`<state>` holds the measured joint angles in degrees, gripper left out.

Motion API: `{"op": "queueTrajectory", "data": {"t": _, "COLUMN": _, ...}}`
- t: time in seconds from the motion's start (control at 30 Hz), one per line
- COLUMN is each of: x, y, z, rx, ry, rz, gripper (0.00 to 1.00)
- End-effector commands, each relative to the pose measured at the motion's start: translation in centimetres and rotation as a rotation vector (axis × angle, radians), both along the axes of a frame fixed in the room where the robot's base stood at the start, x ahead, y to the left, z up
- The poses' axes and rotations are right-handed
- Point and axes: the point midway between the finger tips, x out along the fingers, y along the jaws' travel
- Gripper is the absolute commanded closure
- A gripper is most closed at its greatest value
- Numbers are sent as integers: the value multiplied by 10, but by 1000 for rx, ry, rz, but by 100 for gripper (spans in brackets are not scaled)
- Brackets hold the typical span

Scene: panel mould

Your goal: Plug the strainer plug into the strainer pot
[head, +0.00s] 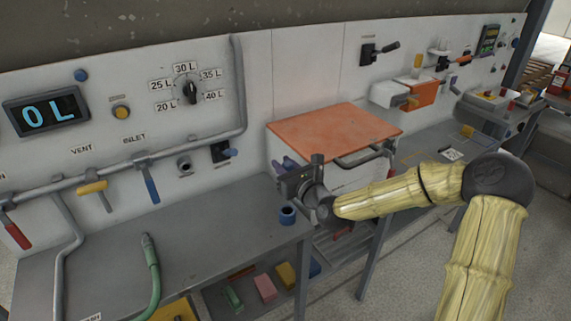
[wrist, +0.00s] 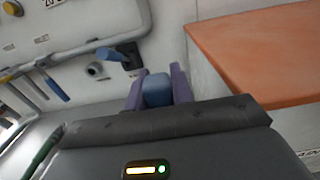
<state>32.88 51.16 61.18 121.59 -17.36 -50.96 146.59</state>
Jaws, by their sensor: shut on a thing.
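My gripper (head: 281,165) has purple fingers and hangs above the right end of the grey bench. In the wrist view my gripper (wrist: 157,88) is shut on a blue block-like piece (wrist: 157,92), apparently the strainer plug. In the head view I cannot make the plug out clearly. A round grey fitting with a dark opening (head: 184,165), which looks like the strainer pot, sits on the white panel to the left of my gripper. It also shows in the wrist view (wrist: 97,70), left of the plug. The plug and the fitting are apart.
A dark box with a blue handle (head: 222,152) sits right beside the fitting. A blue ring-shaped holder (head: 288,215) stands at the bench corner. An orange-topped box (head: 335,130) is behind my gripper. A green hose (head: 152,265) rises from the bench, whose middle is clear.

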Motion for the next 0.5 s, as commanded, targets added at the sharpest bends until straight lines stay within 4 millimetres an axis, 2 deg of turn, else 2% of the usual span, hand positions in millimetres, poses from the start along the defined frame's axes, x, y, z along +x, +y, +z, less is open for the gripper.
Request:
{"op": "queueTrajectory", "data": {"t": 0.2, "x": -1, "y": 0, "z": 0, "rx": 3, "ry": 3, "rz": 2, "gripper": 100}}
{"op": "queueTrajectory", "data": {"t": 0.5, "x": -1, "y": 1, "z": -26, "rx": 1, "ry": 2, "rz": 2, "gripper": 100}}
